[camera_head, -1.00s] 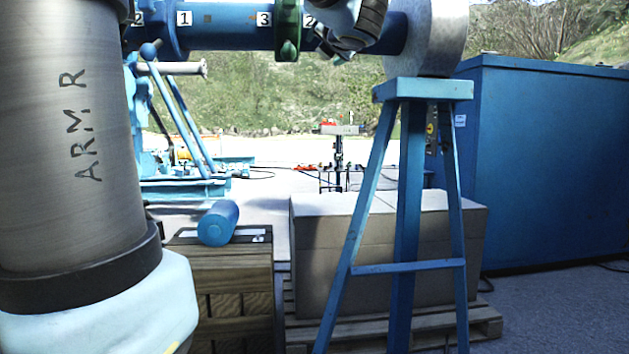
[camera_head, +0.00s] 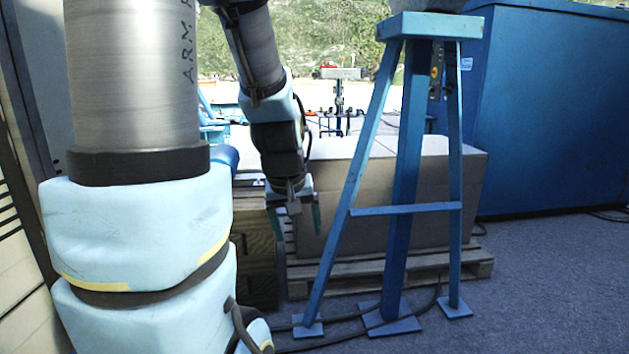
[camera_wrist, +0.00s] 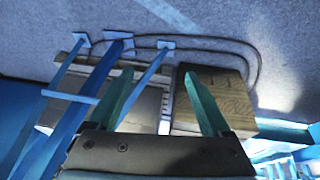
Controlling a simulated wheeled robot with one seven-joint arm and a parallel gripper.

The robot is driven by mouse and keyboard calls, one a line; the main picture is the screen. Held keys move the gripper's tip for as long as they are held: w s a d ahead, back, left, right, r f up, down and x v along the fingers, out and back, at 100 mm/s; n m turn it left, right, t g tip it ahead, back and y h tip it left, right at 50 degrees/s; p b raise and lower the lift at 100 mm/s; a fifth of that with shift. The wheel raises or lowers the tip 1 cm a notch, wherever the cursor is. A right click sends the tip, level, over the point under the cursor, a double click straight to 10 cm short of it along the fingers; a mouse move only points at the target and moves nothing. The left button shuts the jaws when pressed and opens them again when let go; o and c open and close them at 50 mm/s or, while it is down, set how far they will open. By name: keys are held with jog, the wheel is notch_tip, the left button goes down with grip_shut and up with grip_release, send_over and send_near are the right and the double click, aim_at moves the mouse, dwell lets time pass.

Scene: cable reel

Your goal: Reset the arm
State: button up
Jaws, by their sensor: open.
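My gripper (camera_head: 294,222) hangs pointing down in the head view, left of the blue stand and in front of the cardboard box. Its two teal fingers are spread apart with nothing between them. In the wrist view the open fingers (camera_wrist: 160,100) reach out over the gap between the pallet and the wooden crate. My arm fills the left of the head view and hides much of the crate and the blue cylinder behind it.
A blue trestle stand (camera_head: 405,150) stands close to the right of my gripper. A large cardboard box (camera_head: 335,200) sits on a pallet (camera_head: 440,263) behind it. A wooden crate (camera_wrist: 215,95) shows in the wrist view. Cables lie on the floor. A blue cabinet (camera_head: 550,110) stands at right.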

jog(key=s+a+f+m+g+y, duration=0.1)
jog(key=s+a+f+m+g, duration=0.1)
jog(key=s+a+f, duration=0.3)
notch_tip(320, 180, up, 15)
jog(key=d+p, duration=0.1)
jog(key=p, duration=1.2)
jog(key=shift+s+d+p, duration=0.3)
jog(key=shift+s+d, duration=0.05)
jog(key=shift+s, duration=0.1)
dwell(0.4)
